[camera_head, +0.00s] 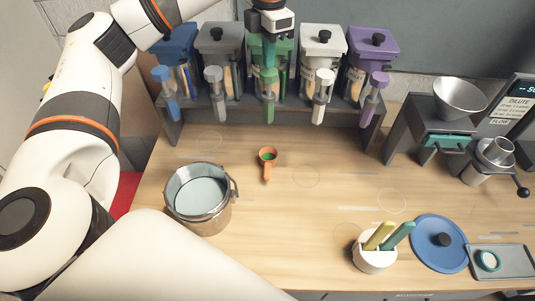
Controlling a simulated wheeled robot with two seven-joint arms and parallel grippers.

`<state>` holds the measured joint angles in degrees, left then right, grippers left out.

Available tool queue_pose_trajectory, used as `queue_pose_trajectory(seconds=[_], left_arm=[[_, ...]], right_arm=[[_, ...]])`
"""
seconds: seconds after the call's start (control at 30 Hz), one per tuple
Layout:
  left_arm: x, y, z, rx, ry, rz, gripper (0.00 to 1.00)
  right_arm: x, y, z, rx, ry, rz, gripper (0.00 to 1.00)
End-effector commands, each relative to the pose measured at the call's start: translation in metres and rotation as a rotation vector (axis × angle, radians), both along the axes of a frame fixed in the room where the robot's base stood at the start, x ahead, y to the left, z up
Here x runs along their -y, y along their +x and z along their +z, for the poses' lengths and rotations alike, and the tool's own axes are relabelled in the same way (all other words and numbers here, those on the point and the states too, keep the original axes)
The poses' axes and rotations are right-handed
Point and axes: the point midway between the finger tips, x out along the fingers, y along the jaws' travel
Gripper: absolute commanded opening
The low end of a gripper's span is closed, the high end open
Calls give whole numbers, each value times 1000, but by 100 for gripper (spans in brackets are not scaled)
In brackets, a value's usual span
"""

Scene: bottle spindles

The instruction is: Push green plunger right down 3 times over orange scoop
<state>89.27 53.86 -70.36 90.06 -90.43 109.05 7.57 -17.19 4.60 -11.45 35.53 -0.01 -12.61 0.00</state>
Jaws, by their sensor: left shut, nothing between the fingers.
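The green plunger (268,76) is the green-capped front tube in the middle of the dispenser row, in front of a green-lidded container. My left gripper (271,37) is above and behind its cap, over the green container. It is shut and empty; its fingertips are hard to make out, and I cannot tell whether they touch anything. The orange scoop (267,167) lies on the table in front of the green nozzle, handle toward me, with green in its bowl. My right gripper is not in view.
Blue (163,76), grey (213,76), white (325,77) and purple (379,81) plungers flank the green one. A metal pot (230,208) stands front left. A funnel stand (430,115) is at right, with a blue lid (423,256) in front.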

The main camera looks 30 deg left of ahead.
Motion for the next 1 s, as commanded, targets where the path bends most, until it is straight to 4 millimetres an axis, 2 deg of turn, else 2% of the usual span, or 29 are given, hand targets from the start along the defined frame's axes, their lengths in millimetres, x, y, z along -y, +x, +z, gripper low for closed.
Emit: queue_pose_trajectory(seconds=[0.8,1.0], left_arm=[[0,0,-44,-1,0,0,0],[0,0,-46,-2,1,0,0]], right_arm=[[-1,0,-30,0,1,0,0],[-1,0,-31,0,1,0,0]])
